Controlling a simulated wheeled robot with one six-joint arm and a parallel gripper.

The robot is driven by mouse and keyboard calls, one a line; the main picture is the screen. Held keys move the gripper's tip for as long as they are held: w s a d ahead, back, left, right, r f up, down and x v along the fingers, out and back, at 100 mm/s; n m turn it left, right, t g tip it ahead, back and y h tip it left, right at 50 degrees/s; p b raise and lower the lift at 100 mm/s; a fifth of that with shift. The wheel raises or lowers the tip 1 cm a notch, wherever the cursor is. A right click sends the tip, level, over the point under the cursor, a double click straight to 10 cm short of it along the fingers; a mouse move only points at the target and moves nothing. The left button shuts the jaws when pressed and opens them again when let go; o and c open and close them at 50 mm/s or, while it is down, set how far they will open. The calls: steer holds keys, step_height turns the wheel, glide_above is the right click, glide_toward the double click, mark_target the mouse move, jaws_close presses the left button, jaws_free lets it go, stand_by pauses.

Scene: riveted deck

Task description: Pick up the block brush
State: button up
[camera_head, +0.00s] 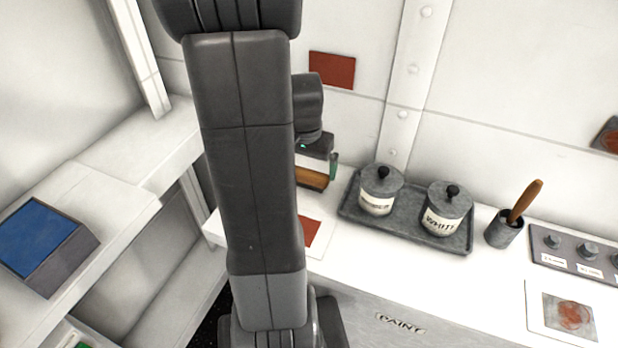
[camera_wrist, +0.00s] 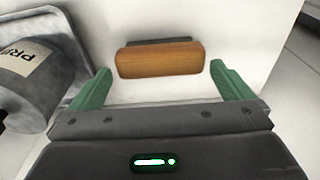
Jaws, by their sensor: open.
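The block brush (camera_wrist: 160,59) has an orange-brown wooden block with a dark strip along its far side. In the wrist view it lies on the white counter, ahead of and between the green fingertips of my gripper (camera_wrist: 163,80). The fingers are apart with nothing held between them. In the head view the brush (camera_head: 312,178) shows partly beside my arm, which hides its left part. My gripper (camera_head: 333,166) is above and close to it there, with one green finger visible.
A grey tray (camera_head: 350,212) with two lidded pots, one (camera_head: 381,190) nearer the brush, stands close on the right. A cup (camera_head: 504,230) with a wooden-handled tool is farther right. A white card with a red patch (camera_head: 312,232) lies in front of the brush. A wall rises behind.

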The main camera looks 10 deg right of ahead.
mark_target(309, 173)
steer(key=shift+w+f, duration=0.1)
steer(key=shift+f, duration=2)
steer(key=c, duration=0.6)
steer(key=shift+c, duration=0.2)
step_height(309, 173, up, 10)
steer(key=shift+r, duration=0.1)
